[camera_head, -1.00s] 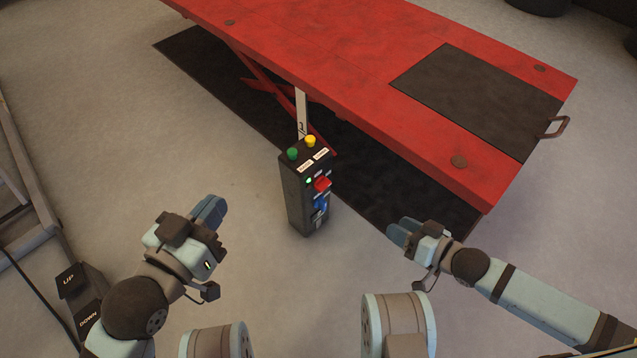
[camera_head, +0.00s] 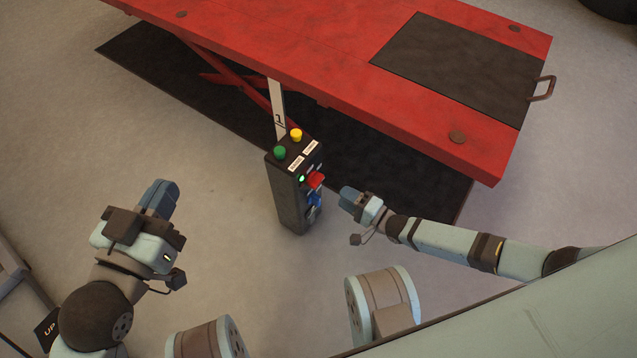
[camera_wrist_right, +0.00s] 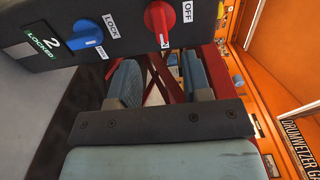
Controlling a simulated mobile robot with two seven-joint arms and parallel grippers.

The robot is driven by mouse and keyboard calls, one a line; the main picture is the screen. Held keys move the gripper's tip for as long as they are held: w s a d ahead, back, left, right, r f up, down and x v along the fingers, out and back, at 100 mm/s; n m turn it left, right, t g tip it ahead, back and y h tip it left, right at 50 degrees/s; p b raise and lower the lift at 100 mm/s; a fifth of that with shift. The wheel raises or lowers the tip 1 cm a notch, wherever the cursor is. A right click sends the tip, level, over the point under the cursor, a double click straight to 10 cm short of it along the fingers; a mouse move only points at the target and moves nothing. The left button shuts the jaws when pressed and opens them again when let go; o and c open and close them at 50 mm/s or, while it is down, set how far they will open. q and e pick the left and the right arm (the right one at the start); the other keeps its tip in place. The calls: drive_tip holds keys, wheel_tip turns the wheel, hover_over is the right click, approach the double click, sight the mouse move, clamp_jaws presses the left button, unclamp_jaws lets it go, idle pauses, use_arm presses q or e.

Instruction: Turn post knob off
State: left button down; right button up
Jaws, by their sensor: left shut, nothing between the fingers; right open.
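The dark control post (camera_head: 290,195) stands upright on the floor in front of the red lift. Its face carries a red knob (camera_head: 316,180) above a blue knob (camera_head: 314,200), and a small green light. In the right wrist view the red knob (camera_wrist_right: 160,17) sits beside an OFF label and the blue knob (camera_wrist_right: 86,34) beside a LOCK label. My right gripper (camera_head: 345,196) is open just right of the post face, apart from it. Its two fingers (camera_wrist_right: 163,82) show below the red knob with nothing between them. My left gripper (camera_head: 164,190) is shut and empty, well left of the post.
The red lift table (camera_head: 330,70) spans the back, with a dark mat (camera_head: 420,175) under it. A green button (camera_head: 280,152) and a yellow button (camera_head: 296,134) top the post. A pedal marked UP (camera_head: 48,332) lies at lower left.

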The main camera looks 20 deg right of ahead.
sight(320, 183)
drive_tip(key=b+x, duration=0.2)
drive_tip(key=x, duration=0.6)
drive_tip(key=shift+f+b, duration=0.1)
drive_tip(key=shift+b, duration=0.2)
drive_tip(key=shift+w+a, duration=0.4)
drive_tip(key=shift+w, duration=0.1)
use_arm(q)
drive_tip(key=shift+w+a+r+m+t+h, duration=0.1)
drive_tip(key=shift+w+a+m+t+h, duration=0.1)
drive_tip(key=shift+w+a+m+t, duration=0.3)
drive_tip(key=shift+w+r+m+t+h, duration=0.1)
drive_tip(key=shift+w+m+h, duration=0.15)
drive_tip(key=shift+m, duration=0.45)
use_arm(e)
clamp_jaws()
